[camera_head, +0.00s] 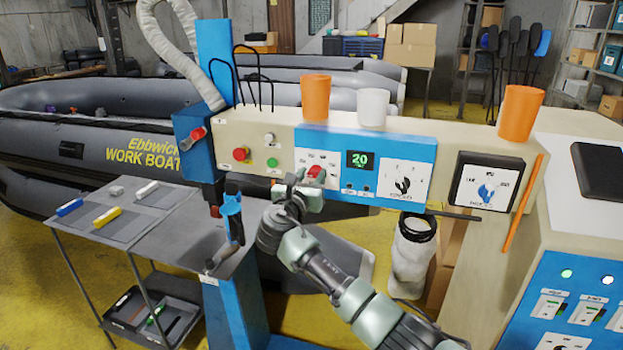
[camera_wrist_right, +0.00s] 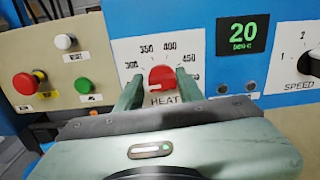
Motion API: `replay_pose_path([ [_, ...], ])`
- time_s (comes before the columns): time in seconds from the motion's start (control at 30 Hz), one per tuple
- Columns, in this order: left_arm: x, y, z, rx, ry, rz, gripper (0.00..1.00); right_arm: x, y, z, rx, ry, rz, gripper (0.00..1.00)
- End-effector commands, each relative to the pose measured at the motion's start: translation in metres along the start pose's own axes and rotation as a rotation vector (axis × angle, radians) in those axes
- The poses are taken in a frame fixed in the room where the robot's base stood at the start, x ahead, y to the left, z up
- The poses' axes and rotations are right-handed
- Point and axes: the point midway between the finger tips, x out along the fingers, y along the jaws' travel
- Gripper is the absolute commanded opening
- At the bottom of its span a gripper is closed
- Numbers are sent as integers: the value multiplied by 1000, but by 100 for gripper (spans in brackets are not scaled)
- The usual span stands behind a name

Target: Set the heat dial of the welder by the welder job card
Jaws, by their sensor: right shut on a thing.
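The welder's red heat dial (camera_wrist_right: 162,76) sits on a white plate marked HEAT, with numbers from 300 to 450 around it. A white mark shows at the dial's lower left. My right gripper (camera_wrist_right: 160,88) is shut on the dial, with one green finger on each side. In the head view the dial (camera_head: 316,172) shows just above my right gripper (camera_head: 308,186). The display (camera_wrist_right: 243,34) beside it reads 20 in green. I cannot make out the welder job card. My left gripper is not in view.
Left of the dial are a red button (camera_wrist_right: 25,84), a green button (camera_wrist_right: 82,85) and a white button (camera_wrist_right: 65,42). The speed dial (camera_head: 403,185) and a black-framed blue dial (camera_head: 486,193) lie to the right. Orange cups (camera_head: 315,98) stand on top.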

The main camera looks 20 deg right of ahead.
Motion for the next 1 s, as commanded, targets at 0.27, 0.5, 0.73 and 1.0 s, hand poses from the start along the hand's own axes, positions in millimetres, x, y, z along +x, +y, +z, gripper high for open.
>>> replay_pose_path([
  [0.27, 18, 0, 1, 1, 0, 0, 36, 0, 0, -3, 241, 2, 2, 0],
  [0.5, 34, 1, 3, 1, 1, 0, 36, -1, -1, -3, 471, 1, 3, 0],
  [0.73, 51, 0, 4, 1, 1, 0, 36, -1, -2, -3, 690, 0, 3, 0],
  [1.0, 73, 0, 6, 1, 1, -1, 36, -1, -4, -4, 947, 2, 2, 0],
])
